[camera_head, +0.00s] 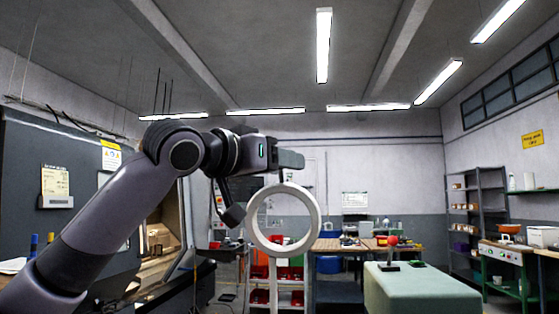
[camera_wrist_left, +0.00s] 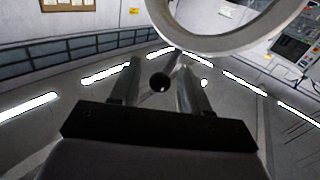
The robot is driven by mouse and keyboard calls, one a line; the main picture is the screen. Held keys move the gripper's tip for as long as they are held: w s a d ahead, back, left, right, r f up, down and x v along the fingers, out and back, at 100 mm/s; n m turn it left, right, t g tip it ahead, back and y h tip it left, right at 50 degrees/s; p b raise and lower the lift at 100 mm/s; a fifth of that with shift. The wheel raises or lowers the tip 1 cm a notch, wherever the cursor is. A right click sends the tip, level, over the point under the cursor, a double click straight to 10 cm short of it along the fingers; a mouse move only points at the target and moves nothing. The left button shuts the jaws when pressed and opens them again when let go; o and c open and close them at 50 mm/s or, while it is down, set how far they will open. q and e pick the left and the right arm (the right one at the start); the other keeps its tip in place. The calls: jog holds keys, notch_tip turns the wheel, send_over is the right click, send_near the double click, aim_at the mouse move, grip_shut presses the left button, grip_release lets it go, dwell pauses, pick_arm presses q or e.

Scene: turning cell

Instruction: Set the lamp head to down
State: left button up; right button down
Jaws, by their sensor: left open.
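The lamp head is a pale ring (camera_head: 315,225) in the middle of the head view, its opening facing me. It also shows at the top of the left wrist view (camera_wrist_left: 222,44). A short grip with a dark round end (camera_wrist_left: 160,82) sticks out from the ring toward my left gripper. My left gripper (camera_head: 292,160) is just above the ring. In the left wrist view its two fingers stand apart (camera_wrist_left: 160,88), with the dark end between them in the picture; I cannot tell contact. The gripper and arm hide part of the lamp's support. My right gripper is out of view.
A green-covered block (camera_head: 425,292) with a red-knobbed lever (camera_head: 391,252) stands at lower right. A workbench (camera_head: 340,245) and red bins are behind the ring. A large grey machine (camera_head: 80,150) fills the left. Shelves (camera_head: 478,205) stand at right. Air right of the ring looks clear.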

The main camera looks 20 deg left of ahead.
pick_arm(q)
grip_shut()
jog(key=shift+w+r, duration=0.2)
jog(key=shift+w, duration=0.35)
jog(key=w+a, duration=0.2)
jog(key=w, duration=0.9)
jog(key=shift+w+a+r, duration=0.25)
jog(key=shift+w+a, duration=0.05)
jog(key=shift+a, duration=0.05)
